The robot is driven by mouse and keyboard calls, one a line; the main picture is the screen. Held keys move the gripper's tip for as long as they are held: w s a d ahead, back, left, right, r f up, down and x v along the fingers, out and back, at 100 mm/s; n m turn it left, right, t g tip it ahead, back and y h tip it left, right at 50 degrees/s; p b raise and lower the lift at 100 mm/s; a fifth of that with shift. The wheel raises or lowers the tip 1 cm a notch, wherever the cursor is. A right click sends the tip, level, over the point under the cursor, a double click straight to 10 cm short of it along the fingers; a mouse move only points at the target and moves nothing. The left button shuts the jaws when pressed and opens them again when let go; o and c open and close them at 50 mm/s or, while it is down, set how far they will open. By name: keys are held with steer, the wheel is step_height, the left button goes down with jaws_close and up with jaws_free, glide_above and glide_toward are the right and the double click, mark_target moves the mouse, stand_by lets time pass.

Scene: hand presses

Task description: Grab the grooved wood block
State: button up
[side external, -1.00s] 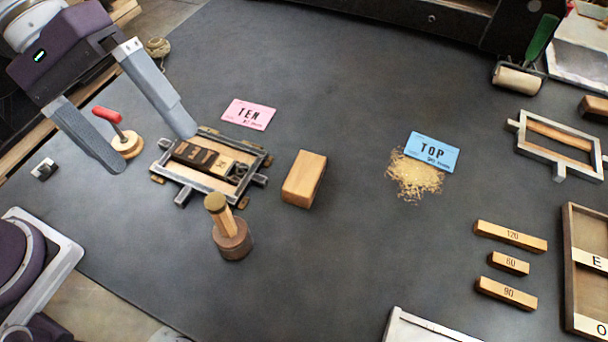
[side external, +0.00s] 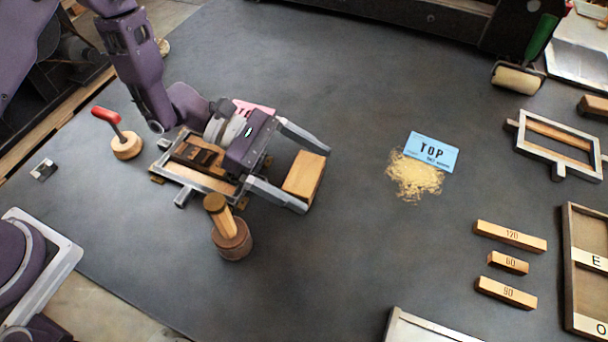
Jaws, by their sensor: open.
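A plain-looking wood block (side external: 305,175) lies on the dark table right of the type frame; I cannot make out a groove in it from here. My gripper (side external: 314,180) is open, with one finger along the block's far side and the other along its near side. The block lies between the fingers. I cannot tell whether either finger touches it. The palm is left of the block, over the right edge of the frame.
The metal frame (side external: 180,187) with type stands left of the block. A wood-handled tamper (side external: 231,240) stands close in front of the near finger. A pink card (side external: 243,106) is partly hidden behind my gripper.

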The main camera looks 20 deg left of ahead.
steer(key=c, duration=1.4)
steer(key=shift+r, duration=0.1)
